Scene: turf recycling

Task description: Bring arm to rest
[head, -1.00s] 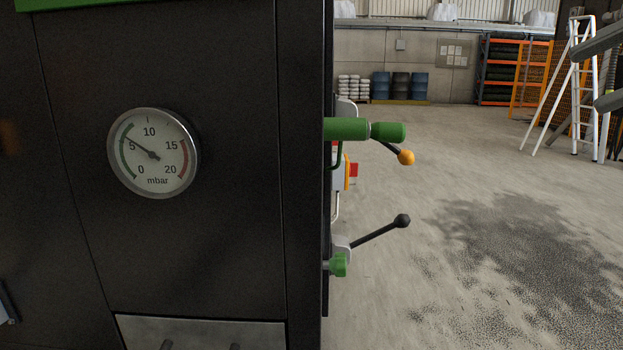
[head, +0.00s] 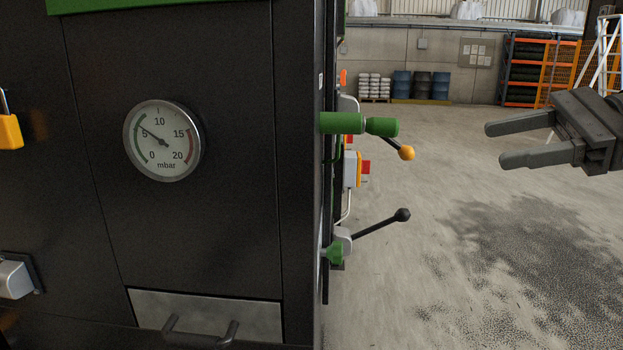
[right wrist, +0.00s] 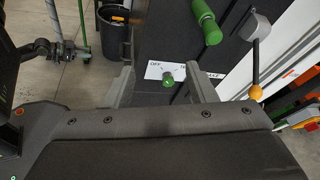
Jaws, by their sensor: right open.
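My right gripper (head: 530,145) is open and empty at the right of the head view, its two fingers pointing left. It is apart from the black machine cabinet (head: 210,60), with a gap between its fingertips and the lever with the orange knob (head: 406,153). In the right wrist view the open fingers (right wrist: 160,88) show on either side of a small green knob (right wrist: 168,80) on a dark panel. They do not appear to touch anything. My left gripper is not in view.
The cabinet carries a pressure gauge (head: 162,140), green pipe fittings (head: 343,123), a black-knobbed lever (head: 402,215) and a drawer with a handle (head: 205,315). Barrels (head: 425,85), an orange rack (head: 525,70) and a white ladder (head: 605,55) stand far back. The concrete floor (head: 440,270) between is clear.

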